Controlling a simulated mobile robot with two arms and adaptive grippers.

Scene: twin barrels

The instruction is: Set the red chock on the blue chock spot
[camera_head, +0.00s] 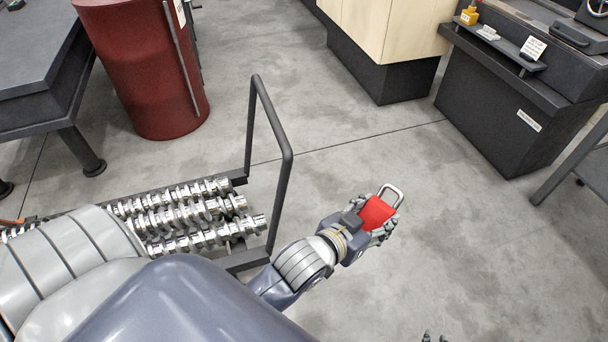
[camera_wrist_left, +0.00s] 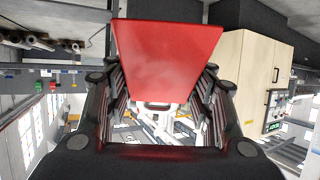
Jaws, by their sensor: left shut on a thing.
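The red chock (camera_head: 377,213) is a wedge-like block with a pale metal loop handle, held above the floor right of centre in the head view. My left gripper (camera_head: 383,222) is shut on it, with fingers on both sides. In the left wrist view the chock (camera_wrist_left: 167,60) fills the upper middle between the dark fingers of my left gripper (camera_wrist_left: 160,100). Only small tips of my right gripper (camera_head: 434,338) show at the bottom edge of the head view. I cannot make out a blue chock spot in either view.
A cart with a black handle frame (camera_head: 289,165) and several metal crankshafts (camera_head: 190,215) stands left of the gripper. A dark red barrel (camera_head: 150,75), a wood-fronted cabinet (camera_head: 385,45) and a black machine (camera_head: 510,100) with a yellow object (camera_head: 469,17) stand behind. The middle floor is clear.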

